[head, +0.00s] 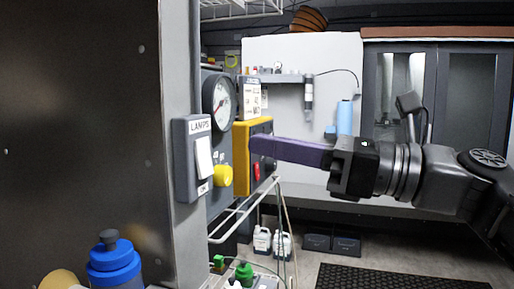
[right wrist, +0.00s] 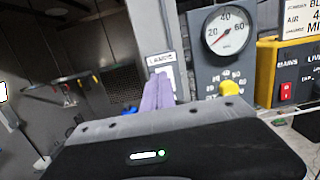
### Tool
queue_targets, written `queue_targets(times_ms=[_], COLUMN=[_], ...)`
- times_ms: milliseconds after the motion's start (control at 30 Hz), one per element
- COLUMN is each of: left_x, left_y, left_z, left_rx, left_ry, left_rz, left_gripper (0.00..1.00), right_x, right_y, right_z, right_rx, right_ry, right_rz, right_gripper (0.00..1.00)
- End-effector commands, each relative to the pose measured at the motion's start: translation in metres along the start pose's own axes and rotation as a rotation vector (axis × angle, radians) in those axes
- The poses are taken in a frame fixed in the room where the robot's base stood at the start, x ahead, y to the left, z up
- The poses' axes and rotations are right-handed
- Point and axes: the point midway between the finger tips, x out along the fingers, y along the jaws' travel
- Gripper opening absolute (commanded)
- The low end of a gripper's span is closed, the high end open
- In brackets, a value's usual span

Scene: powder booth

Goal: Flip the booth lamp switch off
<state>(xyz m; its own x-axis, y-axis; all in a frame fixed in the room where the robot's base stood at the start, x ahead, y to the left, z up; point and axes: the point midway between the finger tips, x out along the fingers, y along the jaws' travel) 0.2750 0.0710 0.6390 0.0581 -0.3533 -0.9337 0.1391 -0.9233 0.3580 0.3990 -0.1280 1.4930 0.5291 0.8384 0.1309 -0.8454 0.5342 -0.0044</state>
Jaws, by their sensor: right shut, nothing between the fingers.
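The lamp switch is a grey box (head: 188,182) labelled LAMPS, with a tall white rocker (head: 204,158), on the panel at the left of the head view. I cannot tell which way the rocker is set; the small lower label is hard to read. My right gripper (head: 254,145) comes in from the right with its purple fingers shut and empty. The fingertips point at the switch, with a gap between them in the head view. In the right wrist view the fingers (right wrist: 158,92) cover part of the LAMPS plate (right wrist: 161,59). My left gripper is not in view.
A yellow knob (head: 222,176) and a pressure gauge (head: 218,100) sit close to the switch. A yellow box (head: 241,158) with a red switch (head: 256,171) is behind my fingers. A wire rack (head: 228,222) juts out below. A blue-capped bottle (head: 114,262) stands at lower left.

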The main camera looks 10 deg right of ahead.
Motion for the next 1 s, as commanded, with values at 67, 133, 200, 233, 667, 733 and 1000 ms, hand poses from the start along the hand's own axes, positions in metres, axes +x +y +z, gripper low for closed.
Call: queue_targets(times_ms=[67,133,200,233,667,733,1000], left_x=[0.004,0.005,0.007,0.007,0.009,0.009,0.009], left_y=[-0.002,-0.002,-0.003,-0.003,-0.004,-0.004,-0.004], left_z=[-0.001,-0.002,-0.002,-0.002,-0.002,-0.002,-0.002], left_rx=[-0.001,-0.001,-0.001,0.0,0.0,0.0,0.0], left_ry=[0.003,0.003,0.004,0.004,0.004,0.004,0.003], left_rz=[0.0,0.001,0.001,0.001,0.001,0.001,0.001], left_gripper=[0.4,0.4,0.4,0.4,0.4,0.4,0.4], right_x=[-0.014,-0.026,-0.04,-0.045,-0.078,-0.078,-0.078], right_y=[0.0,0.0,0.0,-0.001,0.0,0.0,0.0], right_z=[0.001,0.004,0.008,0.009,0.018,0.018,0.018], right_rx=[0.001,0.0,0.0,0.0,0.002,0.002,0.003], right_ry=[0.0,0.0,0.001,0.0,0.002,0.002,0.002], right_rz=[0.0,0.0,-0.001,-0.001,0.001,0.001,0.001], right_gripper=[0.0,0.0,0.0,0.0,0.0,0.0,0.0])
